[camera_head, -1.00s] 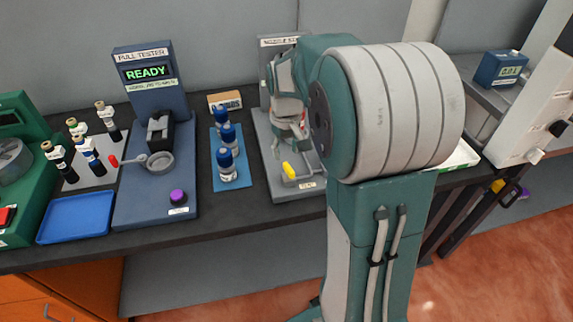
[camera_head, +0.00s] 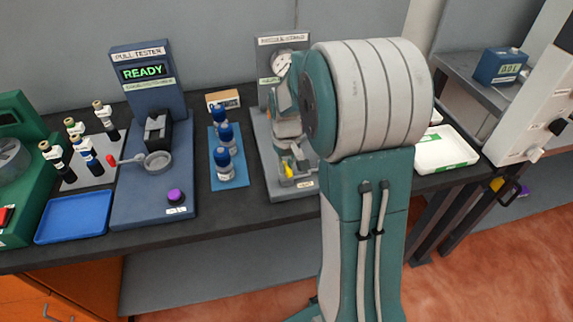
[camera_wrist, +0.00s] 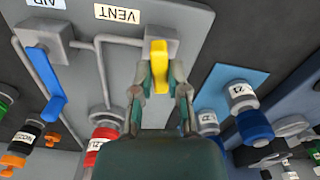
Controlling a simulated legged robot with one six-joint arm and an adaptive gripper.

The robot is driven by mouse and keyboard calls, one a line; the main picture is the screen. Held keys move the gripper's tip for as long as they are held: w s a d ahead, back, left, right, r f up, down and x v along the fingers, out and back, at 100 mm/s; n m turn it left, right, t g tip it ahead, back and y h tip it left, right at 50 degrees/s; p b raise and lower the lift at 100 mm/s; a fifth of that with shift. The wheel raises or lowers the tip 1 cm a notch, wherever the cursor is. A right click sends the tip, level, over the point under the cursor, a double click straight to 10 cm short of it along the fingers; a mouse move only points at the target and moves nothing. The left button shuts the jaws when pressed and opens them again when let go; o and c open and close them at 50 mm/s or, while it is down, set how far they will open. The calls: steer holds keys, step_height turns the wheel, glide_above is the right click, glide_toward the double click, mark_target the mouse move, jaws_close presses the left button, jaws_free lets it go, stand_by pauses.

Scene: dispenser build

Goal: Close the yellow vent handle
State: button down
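The yellow vent handle (camera_wrist: 158,64) hangs from a grey valve block, beside the VENT label, in the wrist view. My gripper (camera_wrist: 163,74) is open, with one fingertip on each side of the handle. The left finger looks very close to the handle; I cannot tell whether it touches. In the head view the yellow handle (camera_head: 286,169) shows at the front of the grey panel stand (camera_head: 266,166), with my gripper (camera_head: 290,160) over it. My arm hides part of the stand.
A blue handle (camera_wrist: 52,88) under the AIR label and grey pipes (camera_wrist: 102,72) are left of the vent handle. Blue-capped bottles (camera_head: 226,155) on a blue mat and the pull tester (camera_head: 152,190) stand left of the stand. A white-and-green tray (camera_head: 443,152) is to the right.

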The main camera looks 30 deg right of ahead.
mark_target(286, 166)
steer(key=shift+m, duration=1.5)
steer(key=c, duration=0.6)
jaws_free()
steer(key=shift+f, duration=0.1)
steer(key=shift+c, duration=0.2)
step_height(286, 166, up, 12)
